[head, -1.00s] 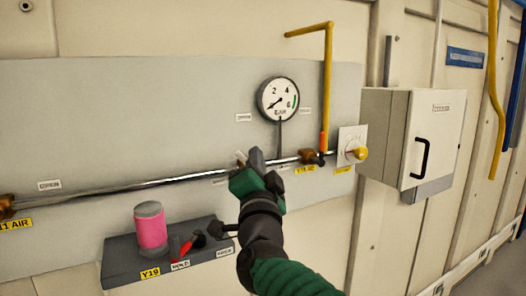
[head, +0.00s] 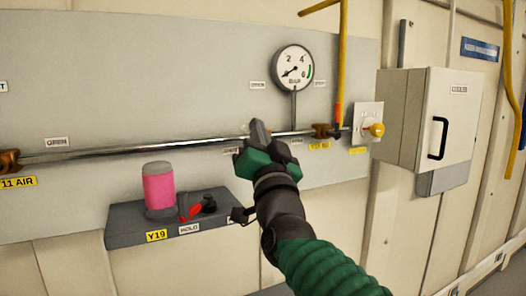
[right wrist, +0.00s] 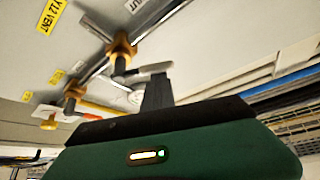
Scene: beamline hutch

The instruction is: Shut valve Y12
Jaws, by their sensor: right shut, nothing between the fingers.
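Valve Y12 shows in the right wrist view as a brass body (right wrist: 121,50) on a metal pipe, with a grey lever (right wrist: 150,70) pointing right. The yellow "Y12 VENT" label (right wrist: 50,14) is at the upper left. My right gripper (head: 259,132) is shut and empty, in front of the pipe (head: 160,147) in the head view, where it hides the valve. In the right wrist view its fingers (right wrist: 157,92) are right at the lever; I cannot tell if they touch. My left gripper is not in view.
A pressure gauge (head: 293,67) stands above the pipe. Another brass valve (head: 320,130) and a yellow knob (head: 376,129) are to the right, then a white cabinet (head: 438,125). Below left, a dark shelf (head: 125,231) holds a pink cylinder (head: 159,190) and a red lever (head: 191,212).

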